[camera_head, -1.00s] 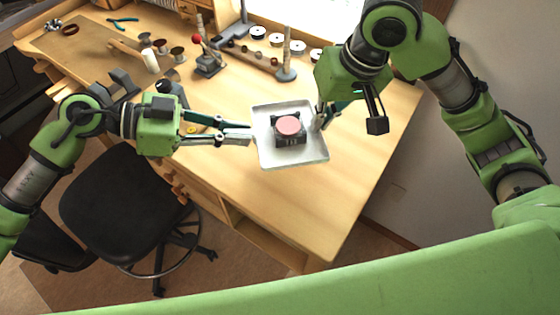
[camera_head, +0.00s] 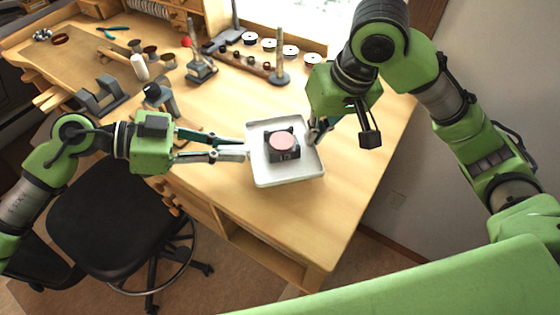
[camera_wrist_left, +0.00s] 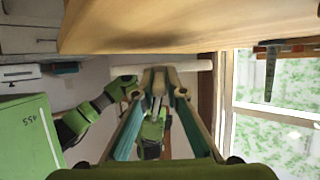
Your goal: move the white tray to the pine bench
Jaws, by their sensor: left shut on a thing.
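The white tray (camera_head: 290,177) is a shallow square tray over the near part of a light wooden bench (camera_head: 345,150). A dark block with a pink round top (camera_head: 284,143) sits in it. My left gripper (camera_head: 247,150) is shut on the tray's left rim. In the left wrist view the tray (camera_wrist_left: 190,66) shows edge-on at the fingertips (camera_wrist_left: 158,72), with a narrow gap between it and the bench top (camera_wrist_left: 200,25). My right gripper (camera_head: 314,135) is at the tray's right rim; its fingers are partly hidden, so I cannot tell its grip.
A post on a round base (camera_head: 280,77), a red-knobbed stand (camera_head: 200,70) and a rack of white spools (camera_head: 269,45) stand behind the tray. A black chair (camera_head: 115,215) is at the front left. The bench's right side is mostly clear.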

